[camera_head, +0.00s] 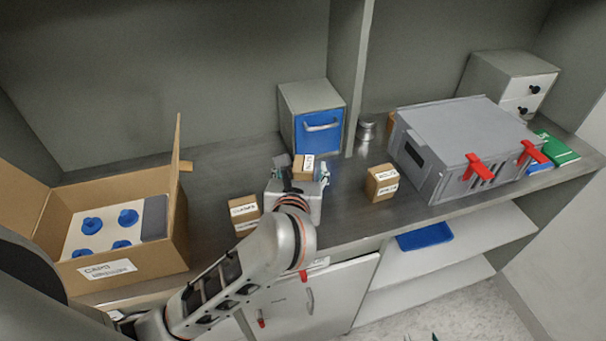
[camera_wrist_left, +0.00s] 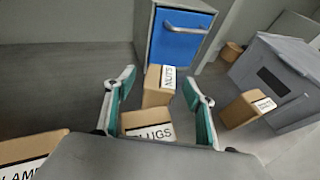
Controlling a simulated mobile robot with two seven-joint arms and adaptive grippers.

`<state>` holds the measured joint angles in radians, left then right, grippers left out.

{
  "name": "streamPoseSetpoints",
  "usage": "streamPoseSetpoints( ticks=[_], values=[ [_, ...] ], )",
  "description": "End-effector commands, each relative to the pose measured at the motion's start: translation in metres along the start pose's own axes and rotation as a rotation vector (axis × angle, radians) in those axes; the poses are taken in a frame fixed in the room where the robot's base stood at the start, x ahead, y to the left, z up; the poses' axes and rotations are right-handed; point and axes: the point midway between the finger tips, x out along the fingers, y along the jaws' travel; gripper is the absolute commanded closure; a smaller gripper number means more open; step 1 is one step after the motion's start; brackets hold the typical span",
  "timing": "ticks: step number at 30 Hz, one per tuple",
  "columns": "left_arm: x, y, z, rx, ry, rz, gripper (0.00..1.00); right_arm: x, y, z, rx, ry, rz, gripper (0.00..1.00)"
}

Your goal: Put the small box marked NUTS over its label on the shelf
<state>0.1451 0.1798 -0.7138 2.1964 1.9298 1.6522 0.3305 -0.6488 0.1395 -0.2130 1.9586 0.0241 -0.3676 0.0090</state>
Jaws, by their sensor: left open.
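The small brown NUTS box (camera_wrist_left: 153,92) stands in front of the blue-fronted cabinet, its white label facing up. In the head view the box (camera_head: 298,172) shows just past my left gripper (camera_head: 302,172). My left gripper is open, and in the wrist view its teal fingers (camera_wrist_left: 158,84) frame the NUTS box from left and right, with no clear contact. A PLUGS box (camera_wrist_left: 136,121) sits nearer, between the fingers and partly hidden by the gripper body. Small teal tips at the bottom edge look like my right gripper (camera_head: 435,337). I cannot make out the NUTS shelf label.
A CLAMPS box (camera_head: 243,210) is left of the gripper, and another small box (camera_head: 382,183) is to the right. An open CAPS carton (camera_head: 180,225) stands left. A grey case (camera_head: 455,135) with red latches is right. The blue-fronted cabinet (camera_head: 312,100) and divider (camera_head: 350,60) stand behind.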

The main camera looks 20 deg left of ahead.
Motion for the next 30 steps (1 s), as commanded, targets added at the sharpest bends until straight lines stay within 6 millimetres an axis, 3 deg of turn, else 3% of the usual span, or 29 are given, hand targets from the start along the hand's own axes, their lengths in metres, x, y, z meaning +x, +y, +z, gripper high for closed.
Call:
streamPoseSetpoints(
  ticks=[6, 15, 21, 30],
  values=[
    [0.029, 0.000, -0.001, 0.002, -0.001, 0.001, 0.46, 0.000, 0.000, 0.000, 0.000, 0.001, 0.001, 0.60],
    [0.034, 0.000, -0.001, 0.001, 0.001, 0.000, 0.46, 0.000, 0.001, -0.003, 0.000, 0.005, 0.002, 0.60],
    [0.033, 0.000, -0.001, 0.001, 0.001, 0.000, 0.93, 0.000, 0.001, -0.003, 0.000, 0.006, 0.002, 0.60],
    [0.033, 0.000, 0.000, 0.000, -0.001, 0.000, 0.97, 0.000, 0.001, -0.003, 0.000, 0.006, 0.002, 0.60]
  ],
)
